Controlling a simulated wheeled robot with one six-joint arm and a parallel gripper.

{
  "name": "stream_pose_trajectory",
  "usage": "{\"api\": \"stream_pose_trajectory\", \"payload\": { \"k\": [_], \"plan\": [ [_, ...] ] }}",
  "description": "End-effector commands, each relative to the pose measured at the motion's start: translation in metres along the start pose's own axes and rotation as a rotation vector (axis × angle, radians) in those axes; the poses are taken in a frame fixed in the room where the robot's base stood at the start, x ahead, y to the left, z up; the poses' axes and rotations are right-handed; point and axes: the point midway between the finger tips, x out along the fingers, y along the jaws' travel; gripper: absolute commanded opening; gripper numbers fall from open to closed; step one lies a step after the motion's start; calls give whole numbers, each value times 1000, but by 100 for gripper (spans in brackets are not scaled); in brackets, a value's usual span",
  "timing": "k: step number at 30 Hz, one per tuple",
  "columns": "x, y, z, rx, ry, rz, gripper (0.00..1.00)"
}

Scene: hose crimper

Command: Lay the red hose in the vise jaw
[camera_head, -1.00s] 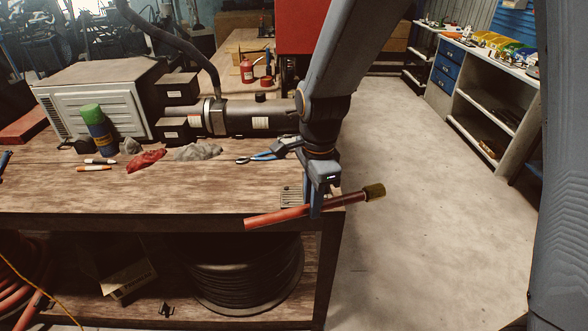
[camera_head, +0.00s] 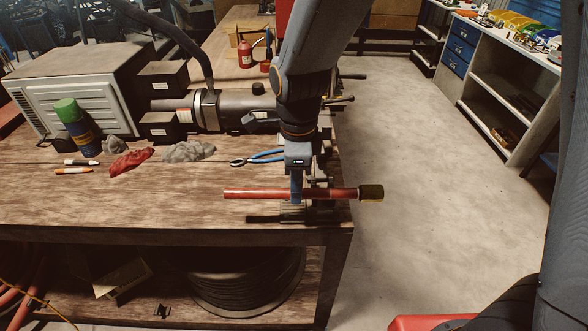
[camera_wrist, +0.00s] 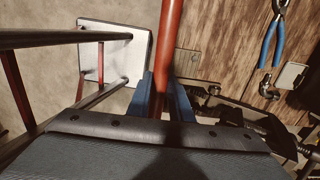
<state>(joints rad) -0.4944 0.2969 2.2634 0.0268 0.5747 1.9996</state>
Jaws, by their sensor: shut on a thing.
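My gripper (camera_head: 296,192) is shut on the red hose (camera_head: 250,193) near its middle. The hose lies level, left to right, with a dark brassy fitting (camera_head: 371,192) on its right end, past the bench edge. In the wrist view the hose (camera_wrist: 170,35) runs between the blue fingers (camera_wrist: 164,98). The vise (camera_head: 322,212) is a dark metal tool at the bench's front right corner, partly hidden behind my gripper and the hose. It also shows in the wrist view (camera_wrist: 240,116), right of the fingers. I cannot tell whether the hose touches its jaw.
Blue-handled pliers (camera_head: 262,158) lie behind the hose. A red rag (camera_head: 130,161), a grey rag (camera_head: 188,151) and markers lie to the left. The crimper cylinder (camera_head: 235,110) stands behind. The front left of the bench (camera_head: 110,205) is clear. Open floor lies right.

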Motion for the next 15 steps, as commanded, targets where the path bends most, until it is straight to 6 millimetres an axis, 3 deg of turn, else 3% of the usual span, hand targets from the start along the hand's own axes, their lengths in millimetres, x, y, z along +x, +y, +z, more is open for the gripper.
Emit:
{"api": "stream_pose_trajectory", "payload": {
  "k": [15],
  "plan": [
    [0,4,10,-19,10,-1,0]
  ]
}}
